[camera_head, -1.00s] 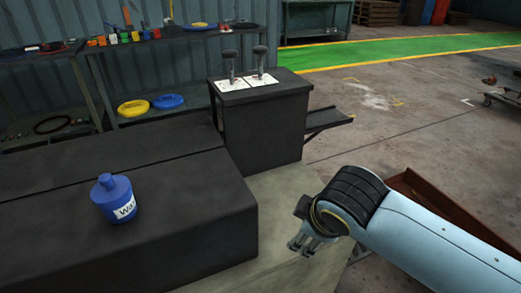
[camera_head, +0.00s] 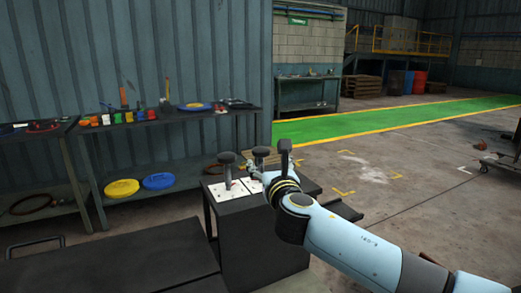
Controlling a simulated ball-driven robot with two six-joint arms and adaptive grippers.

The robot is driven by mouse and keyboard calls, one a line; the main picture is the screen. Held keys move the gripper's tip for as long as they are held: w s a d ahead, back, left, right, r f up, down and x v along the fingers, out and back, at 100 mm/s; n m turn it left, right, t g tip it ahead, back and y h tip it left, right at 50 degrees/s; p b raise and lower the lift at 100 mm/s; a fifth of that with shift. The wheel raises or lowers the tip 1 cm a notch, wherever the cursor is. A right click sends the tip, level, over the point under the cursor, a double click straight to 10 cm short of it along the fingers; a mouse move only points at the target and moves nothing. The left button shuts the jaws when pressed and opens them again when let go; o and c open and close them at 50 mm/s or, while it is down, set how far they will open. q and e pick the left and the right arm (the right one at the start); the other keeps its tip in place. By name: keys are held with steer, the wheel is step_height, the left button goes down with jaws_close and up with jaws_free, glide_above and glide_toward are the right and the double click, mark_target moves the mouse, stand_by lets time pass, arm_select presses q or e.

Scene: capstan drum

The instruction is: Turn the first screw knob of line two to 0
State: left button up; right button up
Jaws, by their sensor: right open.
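Two dark screw knobs on upright stems stand on white plates (camera_head: 224,193) on top of a black box (camera_head: 262,232). The left knob (camera_head: 228,158) shows clearly. The right knob (camera_head: 261,152) is partly hidden behind my right gripper (camera_head: 253,167). That gripper is open, with its small fingers beside the right knob's stem and to the right of the left knob. I cannot tell whether it touches either one. The markings on the plates are too small to read. My left gripper is out of view.
A wall shelf holds small coloured items (camera_head: 112,118), with a yellow disc (camera_head: 122,188) and a blue disc (camera_head: 158,181) lower down. A low black block (camera_head: 140,262) lies in front left. Open floor with a green lane (camera_head: 400,121) is to the right.

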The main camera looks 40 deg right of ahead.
mark_target(262, 153)
steer(key=x, duration=0.5)
steer(key=shift+w+d, duration=0.2)
steer(key=shift+w, duration=0.1)
steer(key=x, duration=0.3)
steer(key=shift+w+d, duration=0.1)
steer(key=shift+w, duration=0.15)
steer(key=c, duration=1.1)
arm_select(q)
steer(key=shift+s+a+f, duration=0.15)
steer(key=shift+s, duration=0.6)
arm_select(e)
steer(key=shift+c, duration=0.2)
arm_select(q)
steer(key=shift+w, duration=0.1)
arm_select(e)
steer(key=shift+t+y, duration=0.3)
steer(key=shift+y, duration=0.1)
